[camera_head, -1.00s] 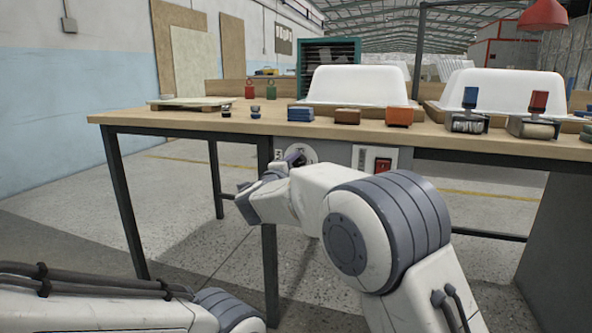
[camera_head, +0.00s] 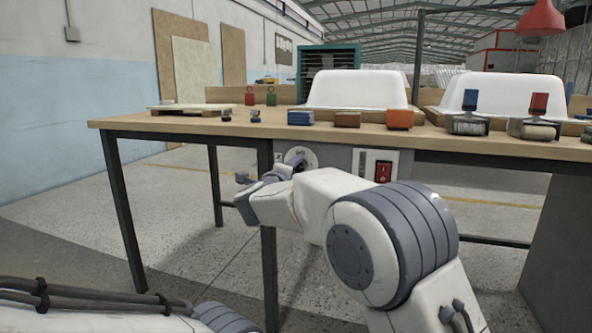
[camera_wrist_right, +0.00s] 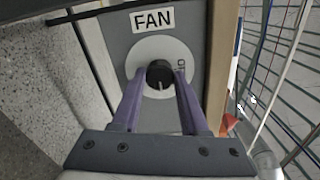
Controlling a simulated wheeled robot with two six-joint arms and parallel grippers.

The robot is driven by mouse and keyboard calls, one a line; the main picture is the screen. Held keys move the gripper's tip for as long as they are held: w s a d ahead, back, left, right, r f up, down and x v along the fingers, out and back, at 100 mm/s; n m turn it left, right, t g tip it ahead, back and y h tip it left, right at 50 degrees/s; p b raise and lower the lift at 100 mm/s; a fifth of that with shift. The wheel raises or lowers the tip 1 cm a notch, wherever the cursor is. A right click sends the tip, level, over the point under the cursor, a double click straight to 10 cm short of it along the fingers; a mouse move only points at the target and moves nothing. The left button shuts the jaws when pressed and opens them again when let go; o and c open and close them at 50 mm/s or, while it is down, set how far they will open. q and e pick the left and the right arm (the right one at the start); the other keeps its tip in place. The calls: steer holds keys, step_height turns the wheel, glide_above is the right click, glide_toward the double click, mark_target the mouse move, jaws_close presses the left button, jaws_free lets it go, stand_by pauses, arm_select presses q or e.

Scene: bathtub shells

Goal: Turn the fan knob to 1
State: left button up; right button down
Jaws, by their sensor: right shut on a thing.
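The fan knob (camera_wrist_right: 159,72) is black and round, on a pale disc (camera_wrist_right: 146,50) under a FAN label (camera_wrist_right: 152,18) in the right wrist view. A light mark on the knob points toward the bottom of that view. Small markings show at the disc's right, partly hidden by a finger. My right gripper (camera_wrist_right: 160,78) is shut on the knob, one purple finger on each side. In the head view my right gripper (camera_head: 269,170) is at the pale dial (camera_head: 302,154); the knob is hard to make out there. My left gripper is out of view.
The dial is on a grey panel under the bench top (camera_head: 205,124). A red switch (camera_head: 383,171) is to its right. Bench legs stand near my right arm. Blocks, clamps and white tub shells (camera_head: 355,87) stand on the bench.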

steer(key=shift+f, duration=0.1)
steer(key=shift+c, duration=2.1)
jaws_free()
steer(key=shift+s, duration=0.1)
steer(key=p+v, duration=0.3)
steer(key=v, duration=0.7)
steer(key=shift+s, duration=0.1)
